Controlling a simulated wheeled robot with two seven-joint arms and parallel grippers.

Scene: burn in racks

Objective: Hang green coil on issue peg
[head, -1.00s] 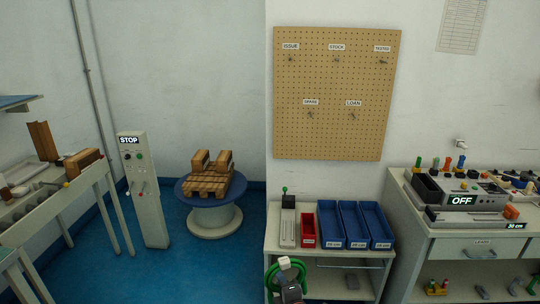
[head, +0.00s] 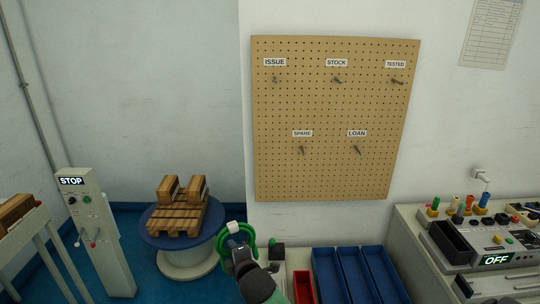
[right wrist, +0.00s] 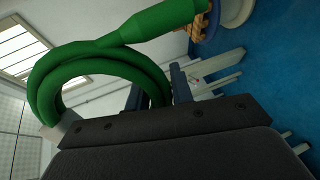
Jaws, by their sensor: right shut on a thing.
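The green coil (head: 223,240) is held by my right gripper (head: 238,248) in the lower middle of the head view. In the right wrist view the coil (right wrist: 50,80) loops up from between the dark fingers (right wrist: 155,95), with a thicker green end at the top. The issue peg (head: 276,80) is a small hook under the ISSUE label (head: 275,62), at the upper left of the pegboard (head: 330,180). The peg looks bare. The coil is below the board's lower left corner, apart from the peg. My left gripper is out of view.
Other bare pegs sit under the STOCK (head: 337,63), TESTED (head: 396,64), SPARE (head: 302,133) and LOAN (head: 357,133) labels. Below the board are a red bin (head: 303,288) and blue bins (head: 328,280). A blue spool table (head: 158,238) with a wooden pallet stands left.

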